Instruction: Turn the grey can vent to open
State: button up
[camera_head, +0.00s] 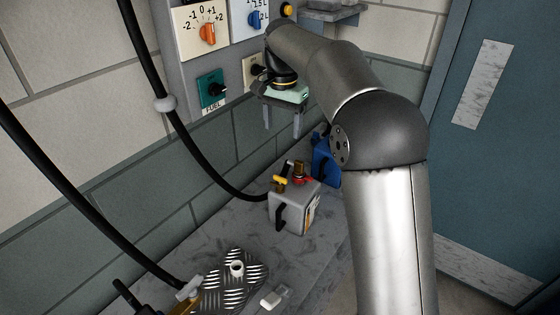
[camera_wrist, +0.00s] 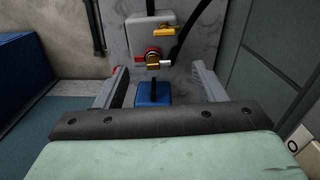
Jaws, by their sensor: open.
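The grey can (camera_head: 290,212) stands on the grey ledge, with a black handle on its side. A yellow fitting (camera_head: 280,183) and a red and brass fitting (camera_head: 300,174) sit on its top; I cannot tell for certain which is the vent. In the wrist view, the grey can (camera_wrist: 162,33) lies ahead, with a yellow piece (camera_wrist: 136,18) and a red ring with brass (camera_wrist: 153,56). My gripper (camera_head: 282,127) is open and empty, above and behind the can, pointing down. In the wrist view, its fingers (camera_wrist: 159,69) stand on either side of the fittings, apart from them.
A blue can (camera_head: 325,162) stands just behind the grey can, and its top shows between my fingers (camera_wrist: 153,93). A black hose (camera_head: 205,168) hangs close to the can's left. A tread plate (camera_head: 232,285) lies in front. The control panel (camera_head: 212,75) is on the wall behind.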

aim_at(280, 177)
jog(key=f, duration=0.5)
jog(key=f+p, duration=0.1)
jog(key=f, duration=1.1)
jog(key=shift+w+a+f+p, duration=0.15)
jog(key=shift+w+a+p, duration=0.15)
jog(key=c, duration=1)
